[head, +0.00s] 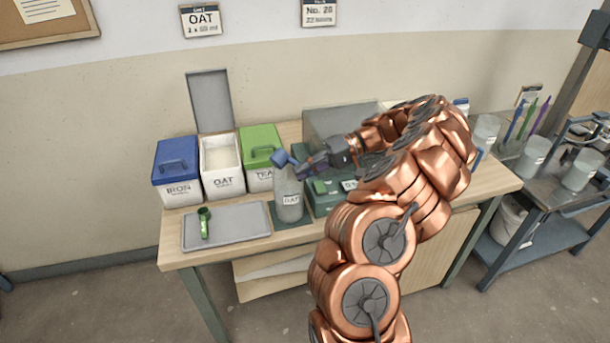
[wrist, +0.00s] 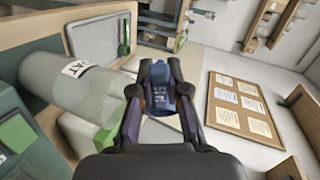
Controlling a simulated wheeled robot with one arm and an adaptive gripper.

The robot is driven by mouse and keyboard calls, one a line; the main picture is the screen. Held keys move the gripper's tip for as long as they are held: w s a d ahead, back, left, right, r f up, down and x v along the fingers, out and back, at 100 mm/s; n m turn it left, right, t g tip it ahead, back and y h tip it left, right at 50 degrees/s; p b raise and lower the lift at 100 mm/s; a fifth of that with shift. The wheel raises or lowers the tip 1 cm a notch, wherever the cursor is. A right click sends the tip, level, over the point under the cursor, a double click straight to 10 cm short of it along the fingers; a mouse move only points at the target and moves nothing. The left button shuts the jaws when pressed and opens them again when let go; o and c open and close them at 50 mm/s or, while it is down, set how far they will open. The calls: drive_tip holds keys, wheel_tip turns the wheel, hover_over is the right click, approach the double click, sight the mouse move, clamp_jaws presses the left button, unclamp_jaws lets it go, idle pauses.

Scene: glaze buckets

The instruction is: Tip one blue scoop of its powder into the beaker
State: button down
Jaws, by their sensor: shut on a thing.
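My gripper (head: 299,168) is shut on the blue scoop (head: 281,157), which shows as a small blue cup at the fingertips. In the wrist view the scoop (wrist: 160,98) sits between the two fingers (wrist: 160,75). The beaker (head: 289,200), clear and labelled OAT, stands upright on a dark mat, with the scoop at its mouth in the head view. The beaker (wrist: 82,93) also shows at the left of the wrist view. The scoop looks tilted. I cannot tell whether powder is in it, or how much is in the beaker. The OAT bin (head: 223,183) stands open with pale powder.
A blue-lidded IRON bin (head: 177,185) and a green-lidded bin (head: 260,160) flank the OAT bin. A grey tray (head: 245,225) holds a green scoop (head: 204,224). Dark green boxes stand right of the beaker, near my arm. A side bench at right holds several jars.

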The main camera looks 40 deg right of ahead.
drive_tip(key=shift+r+n+h+b, duration=0.25)
drive_tip(key=shift+h+b, duration=0.6)
drive_tip(key=shift+b, duration=0.2)
drive_tip(key=shift+r+n+h+b, duration=0.2)
drive_tip(key=shift+n+h+b, duration=0.05)
drive_tip(key=shift+h+b, duration=0.7)
drive_tip(key=h+b, duration=0.2)
drive_tip(key=r+n+h+b, duration=0.1)
drive_tip(key=b, duration=0.2)
drive_tip(key=shift+r+h, duration=0.1)
drive_tip(key=shift+h, duration=0.3)
drive_tip(key=h+b, duration=0.1)
drive_tip(key=r+h+b, duration=0.1)
drive_tip(key=h+b, duration=0.1)
drive_tip(key=n+h+b, duration=0.1)
drive_tip(key=shift+r+h+b, duration=0.4)
drive_tip(key=shift+r+h, duration=0.25)
drive_tip(key=shift+h, duration=0.15)
